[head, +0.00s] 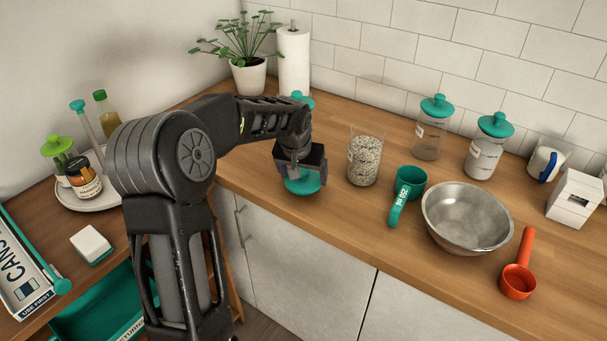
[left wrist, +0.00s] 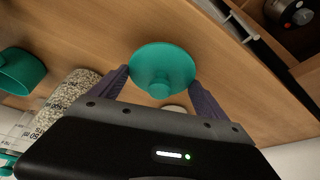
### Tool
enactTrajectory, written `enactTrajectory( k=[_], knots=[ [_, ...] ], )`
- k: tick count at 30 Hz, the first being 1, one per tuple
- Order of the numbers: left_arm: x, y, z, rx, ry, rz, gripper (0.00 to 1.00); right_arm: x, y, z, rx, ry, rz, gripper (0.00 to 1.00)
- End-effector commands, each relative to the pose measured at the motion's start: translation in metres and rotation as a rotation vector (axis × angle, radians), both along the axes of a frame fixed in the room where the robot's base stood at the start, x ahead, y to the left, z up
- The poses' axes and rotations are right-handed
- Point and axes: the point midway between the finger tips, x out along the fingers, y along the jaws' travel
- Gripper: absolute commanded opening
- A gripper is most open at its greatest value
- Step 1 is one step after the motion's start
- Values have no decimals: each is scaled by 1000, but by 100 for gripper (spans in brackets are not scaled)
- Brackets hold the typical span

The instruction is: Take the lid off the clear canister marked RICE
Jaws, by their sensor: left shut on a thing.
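My left gripper (head: 301,178) is shut on a round teal lid (head: 304,186) near the counter's front edge. In the left wrist view the lid (left wrist: 162,66) sits between the two fingertips (left wrist: 160,82), its knob toward the camera. I cannot tell whether the lid touches the counter. To its right in the head view stands an open clear canister (head: 365,162) full of speckled grains, with no lid on it. The grains also show in the left wrist view (left wrist: 72,88). I cannot read RICE on any label. My right gripper is not in view.
Two teal-lidded canisters (head: 428,138) (head: 486,155) stand by the wall. A teal measuring cup (head: 411,180), steel bowl (head: 467,215) and orange scoop (head: 518,280) lie to the right. Another teal lid (head: 300,98) shows behind my arm, mostly hidden, near a paper roll (head: 294,62).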

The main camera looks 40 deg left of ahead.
Motion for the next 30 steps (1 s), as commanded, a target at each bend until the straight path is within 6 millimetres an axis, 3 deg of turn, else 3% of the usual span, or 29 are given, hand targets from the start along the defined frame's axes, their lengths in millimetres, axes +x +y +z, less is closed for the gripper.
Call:
enactTrajectory(
  k=[30],
  knots=[
    [0,0,-18,0,0,-1,13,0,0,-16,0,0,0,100]
  ],
)
